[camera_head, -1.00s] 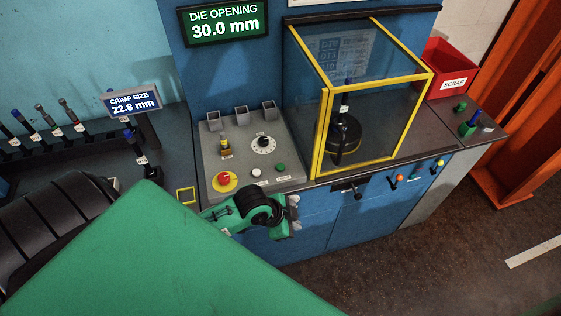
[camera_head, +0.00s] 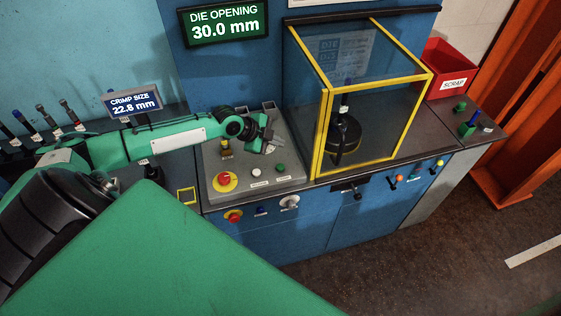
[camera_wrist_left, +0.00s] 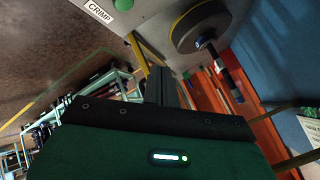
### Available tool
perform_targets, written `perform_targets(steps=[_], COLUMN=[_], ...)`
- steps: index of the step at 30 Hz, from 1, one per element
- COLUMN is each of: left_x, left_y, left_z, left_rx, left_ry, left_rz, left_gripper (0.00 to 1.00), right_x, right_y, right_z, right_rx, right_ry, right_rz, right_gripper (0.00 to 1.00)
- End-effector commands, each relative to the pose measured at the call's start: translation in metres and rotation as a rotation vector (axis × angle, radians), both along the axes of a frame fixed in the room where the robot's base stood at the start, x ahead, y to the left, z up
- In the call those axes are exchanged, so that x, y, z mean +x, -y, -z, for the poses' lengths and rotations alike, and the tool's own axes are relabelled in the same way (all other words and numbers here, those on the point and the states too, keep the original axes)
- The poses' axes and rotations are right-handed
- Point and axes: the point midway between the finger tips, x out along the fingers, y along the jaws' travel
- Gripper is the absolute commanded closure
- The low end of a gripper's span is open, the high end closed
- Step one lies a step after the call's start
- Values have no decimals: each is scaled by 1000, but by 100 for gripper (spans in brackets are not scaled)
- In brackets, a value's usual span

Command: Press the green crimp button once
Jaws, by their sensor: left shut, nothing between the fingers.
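The green crimp button (camera_head: 280,168) sits near the right front of the sloped grey control panel (camera_head: 240,185), beside a white button (camera_head: 256,172). In the left wrist view the green button (camera_wrist_left: 124,4) is cut by the top edge, next to its CRIMP label (camera_wrist_left: 99,11). My left gripper (camera_head: 270,140) is over the panel, above and behind the green button and apart from it. Its dark fingers (camera_wrist_left: 162,86) are shut and empty in the left wrist view. My right gripper is not in view.
A yellow-framed clear guard (camera_head: 325,120) stands right of the panel around a black round die (camera_head: 346,135). A red and yellow stop button (camera_head: 224,181) is at the panel's left front. A DIE OPENING display (camera_head: 224,24) reads 30.0 mm. Hose tools (camera_head: 70,112) stand in a rack at left.

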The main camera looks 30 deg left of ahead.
Motion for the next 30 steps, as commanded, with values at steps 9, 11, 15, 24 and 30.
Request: perform_targets(steps=[9, 11, 15, 24, 30], left_x=[0, 0, 0, -1, 0], left_y=[0, 0, 1, 1, 0], left_z=[1, 3, 12, 50, 79], left_rx=[-1, -1, -1, -1, 0], left_ry=[-1, -1, -1, -3, -2], left_rz=[0, 0, 0, 0, -1], left_gripper=[100, 100, 100, 100, 100], right_x=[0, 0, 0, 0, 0], right_y=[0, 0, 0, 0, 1], right_z=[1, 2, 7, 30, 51], right_rx=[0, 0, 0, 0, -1], right_ry=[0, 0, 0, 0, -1], right_rz=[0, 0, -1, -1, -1], right_gripper=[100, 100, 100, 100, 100])
